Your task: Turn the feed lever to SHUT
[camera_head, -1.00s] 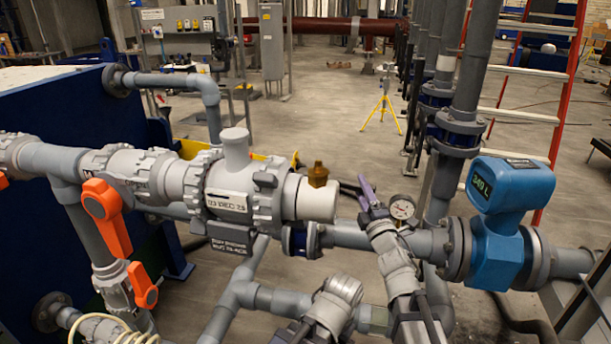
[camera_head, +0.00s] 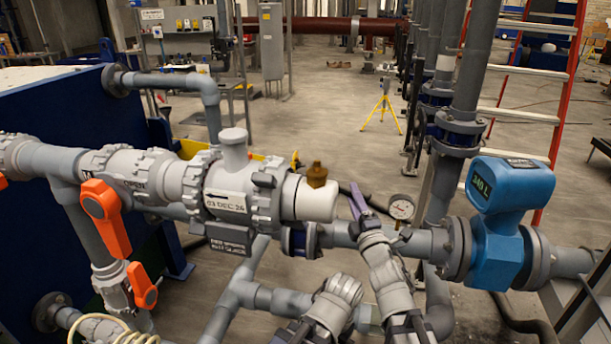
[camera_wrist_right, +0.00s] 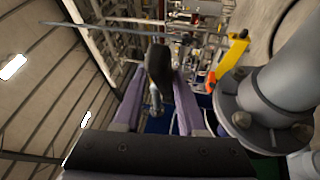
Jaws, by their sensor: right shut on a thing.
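In the right wrist view the lever's dark rounded end (camera_wrist_right: 158,64) sits between the two purple fingers. No SHUT mark is readable, and the fingers hide much of the lever. My left gripper cannot be seen.
A pressure gauge (camera_head: 401,207) stands close right of the fingers, with a blue flow meter (camera_head: 502,215) beyond. The grey fitting (camera_head: 245,190) is close on the left. Two orange handles (camera_head: 104,217) (camera_head: 141,285) are farther left. Pipes run below.

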